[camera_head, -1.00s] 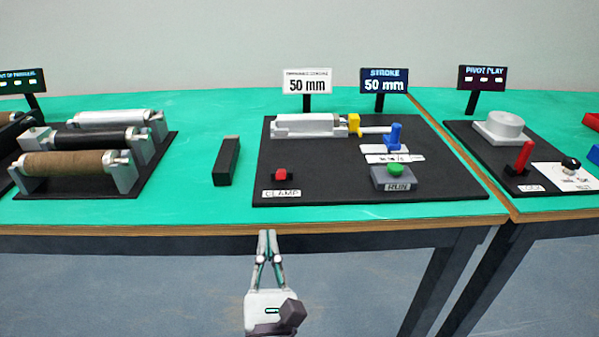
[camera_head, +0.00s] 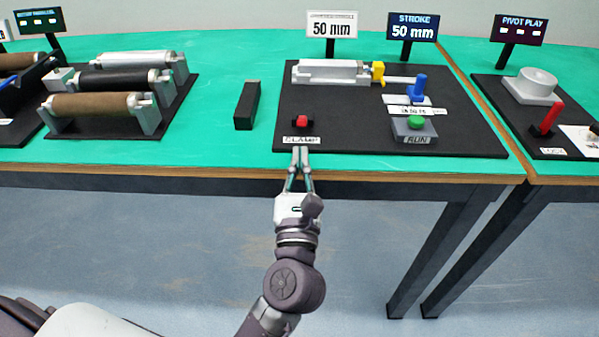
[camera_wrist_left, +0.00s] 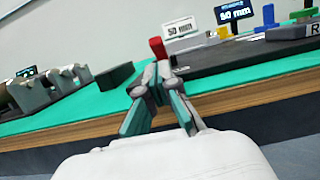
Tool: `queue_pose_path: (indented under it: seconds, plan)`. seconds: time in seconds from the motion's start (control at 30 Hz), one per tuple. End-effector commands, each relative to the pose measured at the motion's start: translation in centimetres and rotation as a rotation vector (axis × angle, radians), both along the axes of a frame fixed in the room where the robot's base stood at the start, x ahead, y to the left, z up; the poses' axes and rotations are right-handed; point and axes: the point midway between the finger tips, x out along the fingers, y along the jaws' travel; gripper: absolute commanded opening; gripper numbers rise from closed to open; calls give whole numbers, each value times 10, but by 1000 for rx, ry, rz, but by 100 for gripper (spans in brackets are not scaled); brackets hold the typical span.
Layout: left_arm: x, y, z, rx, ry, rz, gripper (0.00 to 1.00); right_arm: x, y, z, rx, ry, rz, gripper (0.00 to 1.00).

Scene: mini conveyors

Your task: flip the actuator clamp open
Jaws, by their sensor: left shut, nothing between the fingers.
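The clamp control is a small red lever (camera_head: 301,121) on a dark base, behind the CLAMP label (camera_head: 301,140) at the front left of the black actuator board (camera_head: 350,127). My left gripper (camera_head: 301,150) is shut and empty, its fingertips at the label, just in front of the red lever and apart from it in the head view. In the left wrist view the red lever (camera_wrist_left: 157,48) stands up right behind the fingertips (camera_wrist_left: 160,66), which hide its lower part. The actuator (camera_head: 333,71) lies at the back of the board. My right gripper is not in view.
A green RUN button (camera_head: 416,122) and a blue post (camera_head: 420,88) stand right of the lever. A dark block (camera_head: 246,105) stands left of the board. Rollers (camera_head: 100,105) are further left. The table's wooden front edge (camera_head: 230,172) lies under my gripper.

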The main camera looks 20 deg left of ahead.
Motion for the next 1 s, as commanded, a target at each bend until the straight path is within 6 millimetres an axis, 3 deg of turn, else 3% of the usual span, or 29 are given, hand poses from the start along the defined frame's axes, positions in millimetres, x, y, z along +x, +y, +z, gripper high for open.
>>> queue_pose_path:
  seconds: [0.1, 0.3, 1.0]
  plan:
    - [19, 6, 7, 0, -2, 1, 0, 1, 1, -12, -1, 8, 1, 62]
    - [36, 10, 10, 0, 0, 0, 0, 1, 1, -22, -1, 11, 2, 62]
    - [38, 11, 12, 0, 1, 0, 0, 1, 1, -25, 0, 8, 2, 62]
